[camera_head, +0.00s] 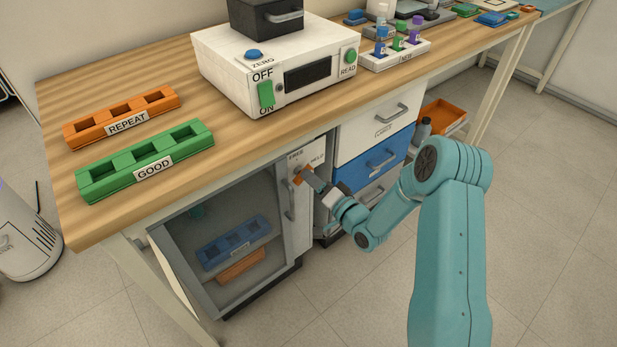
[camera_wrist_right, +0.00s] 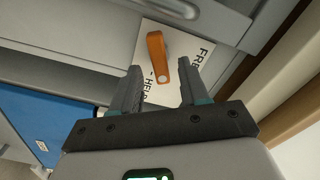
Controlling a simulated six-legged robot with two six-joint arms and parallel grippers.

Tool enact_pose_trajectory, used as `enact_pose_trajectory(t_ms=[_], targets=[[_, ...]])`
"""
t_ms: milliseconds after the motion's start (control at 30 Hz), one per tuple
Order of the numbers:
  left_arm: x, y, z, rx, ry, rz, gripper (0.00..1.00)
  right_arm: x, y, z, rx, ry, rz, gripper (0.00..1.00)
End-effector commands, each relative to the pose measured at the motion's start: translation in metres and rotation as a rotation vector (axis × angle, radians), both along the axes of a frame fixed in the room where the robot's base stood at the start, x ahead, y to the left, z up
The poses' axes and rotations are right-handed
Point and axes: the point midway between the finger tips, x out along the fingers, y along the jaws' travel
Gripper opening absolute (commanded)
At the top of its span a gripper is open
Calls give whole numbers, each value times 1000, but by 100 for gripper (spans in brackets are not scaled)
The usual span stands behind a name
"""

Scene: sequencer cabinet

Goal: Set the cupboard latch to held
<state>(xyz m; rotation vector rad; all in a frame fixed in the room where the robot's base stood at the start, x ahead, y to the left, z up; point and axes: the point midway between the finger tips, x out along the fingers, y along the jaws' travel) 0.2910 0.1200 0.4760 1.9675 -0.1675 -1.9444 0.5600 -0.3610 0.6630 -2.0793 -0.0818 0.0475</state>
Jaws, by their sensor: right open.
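The cupboard latch is a small orange lever (camera_head: 299,179) on a pale plate marked FREE and HELD, beside the cupboard door's upright handle (camera_head: 288,200). In the right wrist view the orange lever (camera_wrist_right: 156,55) lies across the plate (camera_wrist_right: 184,46), with a round spot at its end nearer my gripper. I cannot tell for sure which mark it points to. My right gripper (camera_wrist_right: 160,66) is open, its fingertips on either side of the lever's near end. I cannot tell whether they touch it. My left gripper is out of view.
Right of the latch is a drawer stack with a blue drawer (camera_head: 375,158). The bench (camera_head: 60,90) overhangs above, bearing a green rack (camera_head: 146,158), an orange rack (camera_head: 122,118) and a white instrument (camera_head: 225,62). Blue and orange racks sit inside the cupboard.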

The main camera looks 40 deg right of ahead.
Motion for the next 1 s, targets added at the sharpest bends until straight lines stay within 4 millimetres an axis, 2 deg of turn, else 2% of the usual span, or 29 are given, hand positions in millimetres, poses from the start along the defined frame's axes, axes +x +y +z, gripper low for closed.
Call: enact_pose_trajectory(t_ms=[100,200,500,633,667,1000], targets=[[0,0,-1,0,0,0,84,15,2,-1,0,0,2,45],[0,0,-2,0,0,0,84,21,2,0,0,0,0,45],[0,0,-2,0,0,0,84,23,2,0,1,1,0,45],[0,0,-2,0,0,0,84,23,2,0,1,1,0,2],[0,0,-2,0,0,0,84,23,2,0,1,1,0,0],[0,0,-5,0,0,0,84,23,2,-2,48,5,0,0]])
